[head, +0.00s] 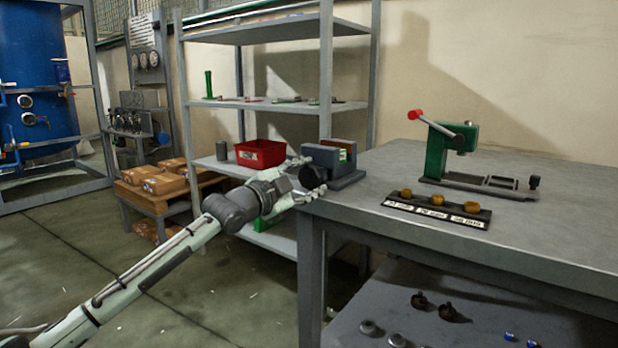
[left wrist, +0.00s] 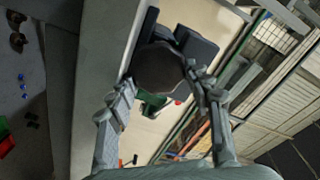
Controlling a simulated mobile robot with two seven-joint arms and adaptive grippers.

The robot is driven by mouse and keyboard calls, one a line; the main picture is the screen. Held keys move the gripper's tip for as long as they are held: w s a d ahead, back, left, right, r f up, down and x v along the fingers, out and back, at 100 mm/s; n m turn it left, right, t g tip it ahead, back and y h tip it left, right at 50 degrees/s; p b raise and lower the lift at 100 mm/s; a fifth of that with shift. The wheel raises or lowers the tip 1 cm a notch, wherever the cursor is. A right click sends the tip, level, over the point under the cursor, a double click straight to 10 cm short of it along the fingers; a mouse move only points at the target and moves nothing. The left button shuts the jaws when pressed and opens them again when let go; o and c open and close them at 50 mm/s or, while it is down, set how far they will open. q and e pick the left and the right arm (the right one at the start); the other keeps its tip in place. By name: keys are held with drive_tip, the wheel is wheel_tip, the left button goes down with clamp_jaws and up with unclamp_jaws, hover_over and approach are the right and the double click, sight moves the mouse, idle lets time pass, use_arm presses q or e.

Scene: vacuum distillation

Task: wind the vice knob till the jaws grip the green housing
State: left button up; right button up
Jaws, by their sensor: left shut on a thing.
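The vice (head: 347,180) is blue-grey and stands at the left end of the grey workbench. The green housing (head: 346,152) shows as a small green patch between its jaws; how tightly the jaws meet it I cannot tell. My left gripper (head: 312,180) is at the vice's near-left end, its fingers closed on the dark round knob. In the left wrist view the knob (left wrist: 158,68) is a large dark disc between the two fingertips, with the vice body (left wrist: 196,46) behind it. The housing is not clear there. My right gripper is out of view.
A green press (head: 437,150) with a red-tipped lever stands on the bench. A dark strip (head: 410,206) with several brass pieces lies in front of it. A red bin (head: 261,154) sits on the shelf behind my left arm. Loose parts lie on the bench's lower shelf.

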sight(308, 177)
use_arm(q)
drive_tip(key=shift+w+a+f, duration=0.2)
drive_tip(key=shift+a+f, duration=0.1)
drive_tip(key=shift+a, duration=0.15)
idle(0.5)
drive_tip(key=o, duration=1.1)
drive_tip(key=shift+o, duration=0.3)
drive_tip(key=shift+d+f, duration=0.1)
drive_tip(key=shift+f, duration=0.2)
drive_tip(key=shift+r, duration=0.25)
drive_tip(key=shift+s+a+p, duration=0.2)
drive_tip(key=shift+s+p, duration=0.15)
drive_tip(key=shift+s, duration=0.15)
drive_tip(key=shift+v, duration=0.9)
drive_tip(key=shift+s+a+r+p, duration=0.2)
drive_tip(key=shift+s+a+p, duration=0.15)
drive_tip(key=shift+s, duration=0.1)
drive_tip(key=shift+s+a+r+p, duration=0.2)
drive_tip(key=shift+s+a+p, duration=0.05)
drive_tip(key=shift+s+p, duration=0.15)
drive_tip(key=shift+p+v, duration=0.6)
drive_tip(key=shift+v, duration=1.4)
